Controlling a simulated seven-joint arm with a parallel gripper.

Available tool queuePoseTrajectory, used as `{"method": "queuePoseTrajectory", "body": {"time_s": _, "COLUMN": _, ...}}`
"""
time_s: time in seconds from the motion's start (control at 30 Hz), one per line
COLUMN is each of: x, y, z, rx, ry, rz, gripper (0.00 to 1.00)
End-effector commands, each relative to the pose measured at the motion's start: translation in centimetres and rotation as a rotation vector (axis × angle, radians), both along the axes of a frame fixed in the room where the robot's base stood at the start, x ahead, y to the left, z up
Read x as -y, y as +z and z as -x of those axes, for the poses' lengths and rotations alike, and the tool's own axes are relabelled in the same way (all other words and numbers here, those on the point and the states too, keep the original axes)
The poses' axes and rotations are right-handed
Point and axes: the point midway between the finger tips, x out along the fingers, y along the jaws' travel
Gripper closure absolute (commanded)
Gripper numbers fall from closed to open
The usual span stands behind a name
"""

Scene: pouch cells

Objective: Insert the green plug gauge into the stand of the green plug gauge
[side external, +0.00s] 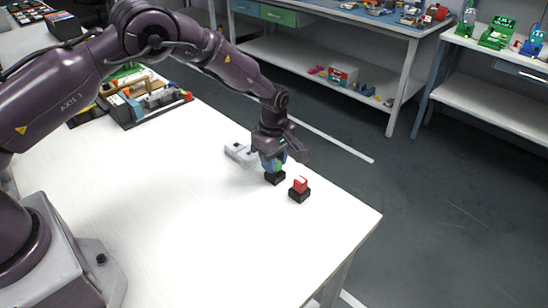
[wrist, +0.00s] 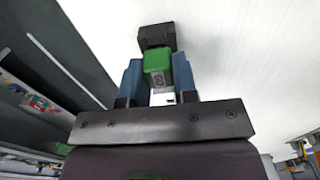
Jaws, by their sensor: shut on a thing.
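The green plug gauge (wrist: 158,60) is held between the two blue fingers of my gripper (wrist: 158,80) in the wrist view; it has a white label with dark marks. A black stand (wrist: 155,36) lies just beyond the gauge in that view. In the side external view my gripper (side external: 273,163) points down directly over the black stand (side external: 275,178), near the right part of the white table. The gauge is mostly hidden by the fingers there. I cannot tell whether its lower end is inside the stand or just above it.
A red piece (side external: 300,184) sits in another black stand (side external: 299,195) close to the right of my gripper. The white table (side external: 200,220) is clear in front. A tray of tools (side external: 150,103) stands at the back left.

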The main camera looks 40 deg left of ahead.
Motion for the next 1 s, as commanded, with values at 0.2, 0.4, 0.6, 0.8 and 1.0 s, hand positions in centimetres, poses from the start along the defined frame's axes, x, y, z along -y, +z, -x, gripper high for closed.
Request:
{"method": "queuePoseTrajectory", "body": {"time_s": 0.2, "x": 0.0, "y": -0.5, "z": 0.0, "rx": 0.0, "ry": 0.0, "rz": 0.0, "gripper": 1.0}}
{"method": "queuePoseTrajectory", "body": {"time_s": 0.4, "x": 0.0, "y": -0.9, "z": 0.0, "rx": 0.0, "ry": 0.0, "rz": 0.0, "gripper": 1.0}}
{"method": "queuePoseTrajectory", "body": {"time_s": 0.6, "x": 0.0, "y": -0.8, "z": 0.0, "rx": 0.001, "ry": 0.0, "rz": 0.0, "gripper": 0.43}}
{"method": "queuePoseTrajectory", "body": {"time_s": 0.8, "x": 0.0, "y": -0.8, "z": 0.0, "rx": 0.0, "ry": 0.0, "rz": 0.0, "gripper": 0.43}}
{"method": "queuePoseTrajectory", "body": {"time_s": 1.0, "x": 0.0, "y": 1.2, "z": -0.1, "rx": 0.004, "ry": 0.0, "rz": 0.001, "gripper": 0.43}}
